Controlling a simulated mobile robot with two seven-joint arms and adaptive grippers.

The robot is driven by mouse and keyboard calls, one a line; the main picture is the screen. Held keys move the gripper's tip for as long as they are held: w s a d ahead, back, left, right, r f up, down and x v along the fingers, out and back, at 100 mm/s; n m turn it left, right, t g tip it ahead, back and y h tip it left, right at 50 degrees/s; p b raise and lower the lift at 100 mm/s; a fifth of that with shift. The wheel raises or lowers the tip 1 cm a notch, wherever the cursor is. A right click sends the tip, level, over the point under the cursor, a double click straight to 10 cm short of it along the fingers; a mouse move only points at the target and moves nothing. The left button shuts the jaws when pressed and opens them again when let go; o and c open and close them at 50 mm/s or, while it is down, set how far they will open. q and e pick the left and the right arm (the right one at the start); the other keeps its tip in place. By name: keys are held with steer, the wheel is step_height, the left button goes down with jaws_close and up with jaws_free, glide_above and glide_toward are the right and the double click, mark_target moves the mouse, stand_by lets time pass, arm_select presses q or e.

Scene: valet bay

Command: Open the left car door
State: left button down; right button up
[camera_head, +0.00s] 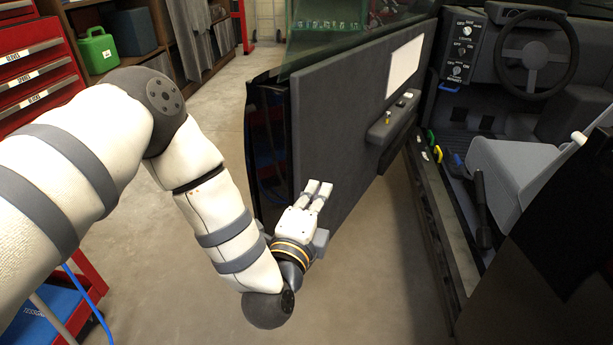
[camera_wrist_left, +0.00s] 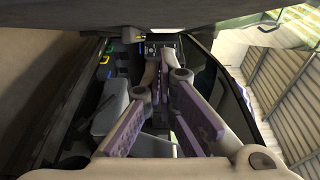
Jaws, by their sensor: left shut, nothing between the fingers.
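The left car door (camera_head: 335,130) stands swung out from the car, with a wide gap between its free edge and the sill. Its dark grey inner panel faces the cabin and carries an armrest (camera_head: 392,119). My left gripper (camera_head: 319,187) is in front of the lower inner panel, near the free edge. Its fingers are shut with nothing between them and point along the panel; I cannot tell whether they touch it. The wrist view shows the fingers (camera_wrist_left: 168,75) close up, pointing toward the cabin. My right gripper is not in view.
The cabin has a grey seat (camera_head: 520,155), a steering wheel (camera_head: 536,52) and a control panel (camera_head: 463,45). The door sill (camera_head: 440,215) runs along its side. A red tool cabinet (camera_head: 38,65) and a shelf with a green can (camera_head: 97,50) stand left. Bare floor (camera_head: 380,260) lies between door and sill.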

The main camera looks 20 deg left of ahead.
mark_target(306, 174)
arm_select(q)
steer(key=w+a, duration=0.4)
steer(key=w, duration=0.1)
steer(key=shift+a, duration=0.1)
stand_by(0.3)
